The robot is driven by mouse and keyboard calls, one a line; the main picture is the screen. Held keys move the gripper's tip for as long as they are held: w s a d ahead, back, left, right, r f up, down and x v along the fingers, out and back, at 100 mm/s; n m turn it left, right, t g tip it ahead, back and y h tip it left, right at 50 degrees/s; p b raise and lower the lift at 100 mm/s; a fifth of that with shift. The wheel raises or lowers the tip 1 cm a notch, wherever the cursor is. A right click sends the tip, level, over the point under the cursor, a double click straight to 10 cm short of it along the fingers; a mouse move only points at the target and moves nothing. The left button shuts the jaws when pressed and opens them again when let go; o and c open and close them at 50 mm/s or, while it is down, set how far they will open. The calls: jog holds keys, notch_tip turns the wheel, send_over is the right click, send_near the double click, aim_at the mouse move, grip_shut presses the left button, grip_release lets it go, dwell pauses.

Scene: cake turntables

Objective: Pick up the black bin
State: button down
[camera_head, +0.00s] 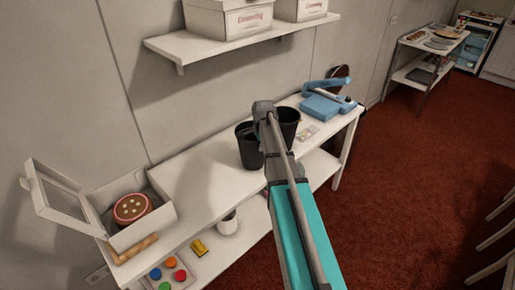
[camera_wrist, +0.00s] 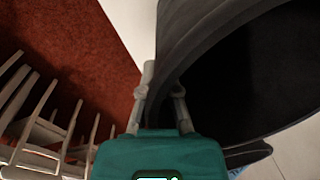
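Two black bins stand close together on the white table in the head view: one on the left (camera_head: 247,147) and one on the right (camera_head: 290,127), partly behind my arm. In the wrist view a black bin (camera_wrist: 215,50) fills the upper right, its dark mouth open toward the camera. My gripper (camera_wrist: 163,80) is at its rim; the two fingers stand apart, with part of the bin's wall seen between them. Whether they press on the wall is not clear. My arm hides the fingertips in the head view, so I cannot tell which bin this is.
A blue press-like device (camera_head: 325,103) stands right of the bins. An open white box (camera_head: 160,205) with a round cake (camera_head: 132,207) is at the table's left end. A wall shelf (camera_head: 235,45) with white boxes hangs above. Chairs (camera_head: 492,235) stand at right on red carpet.

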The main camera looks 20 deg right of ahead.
jog(key=shift+r+p, duration=4.8)
jog(key=shift+r, duration=0.2)
notch_tip(320, 180, up, 18)
jog(key=p, duration=1.8)
jog(key=shift+r+p, duration=0.2)
jog(key=shift+p, duration=0.15)
